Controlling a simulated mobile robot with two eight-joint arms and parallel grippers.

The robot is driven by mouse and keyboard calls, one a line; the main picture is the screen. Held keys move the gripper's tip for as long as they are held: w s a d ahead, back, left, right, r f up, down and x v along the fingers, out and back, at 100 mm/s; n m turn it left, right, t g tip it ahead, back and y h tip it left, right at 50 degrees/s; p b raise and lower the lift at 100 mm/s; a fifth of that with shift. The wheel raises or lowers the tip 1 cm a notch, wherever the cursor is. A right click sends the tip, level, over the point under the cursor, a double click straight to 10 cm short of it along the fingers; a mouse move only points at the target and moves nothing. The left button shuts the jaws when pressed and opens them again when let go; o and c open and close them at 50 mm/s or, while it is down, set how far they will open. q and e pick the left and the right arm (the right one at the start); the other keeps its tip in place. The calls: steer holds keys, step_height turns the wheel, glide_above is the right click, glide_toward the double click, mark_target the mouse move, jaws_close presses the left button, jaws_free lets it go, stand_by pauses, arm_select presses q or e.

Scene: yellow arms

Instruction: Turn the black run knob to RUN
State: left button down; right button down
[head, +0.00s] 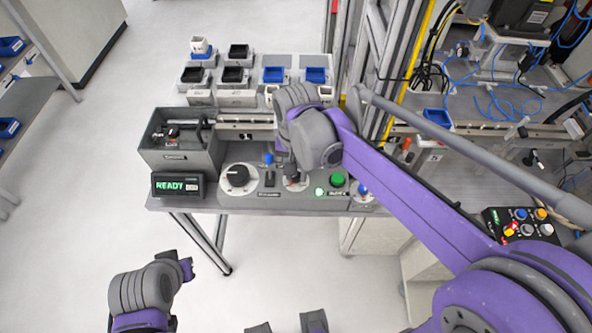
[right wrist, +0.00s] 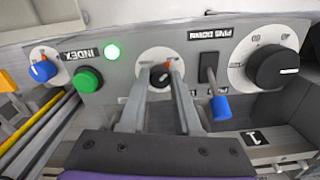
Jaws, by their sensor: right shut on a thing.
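The black run knob (right wrist: 160,77) sits on a round white dial in the middle of the grey control panel (head: 290,202). My right gripper (right wrist: 163,80) has its two fingers on either side of the knob, shut on it. A small red mark shows at the dial's edge in the right wrist view; the dial's lettering is too small to read. In the head view my right gripper (head: 292,176) reaches down to the panel and mostly hides the knob. My left arm (head: 150,290) is at the lower left, apart from the panel; its fingers cannot be made out.
Near the knob are a larger black knob (head: 237,175), a blue-tipped lever (right wrist: 220,107), a lit green lamp (right wrist: 112,51), a green button (right wrist: 87,80) and a blue knob (right wrist: 43,71). A display (head: 178,185) reads READY. A grey bin (head: 178,155) stands behind it.

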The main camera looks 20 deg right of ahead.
stand_by(0.5)
steer(key=c, duration=0.6)
jaws_free()
steer(key=shift+r, duration=0.1)
step_height(320, 180, up, 11)
steer(key=shift+p, duration=0.35)
steer(key=shift+f, duration=0.2)
steer(key=s+d+f+n+t, duration=0.2)
steer(key=s+d+f, duration=0.1)
steer(key=s+f, duration=0.4)
steer(key=s+d+f+n+t, duration=0.3)
steer(key=s+f, duration=0.3)
steer(key=s, duration=0.1)
steer(key=shift+d+f, duration=0.35)
steer(key=shift+f, duration=0.05)
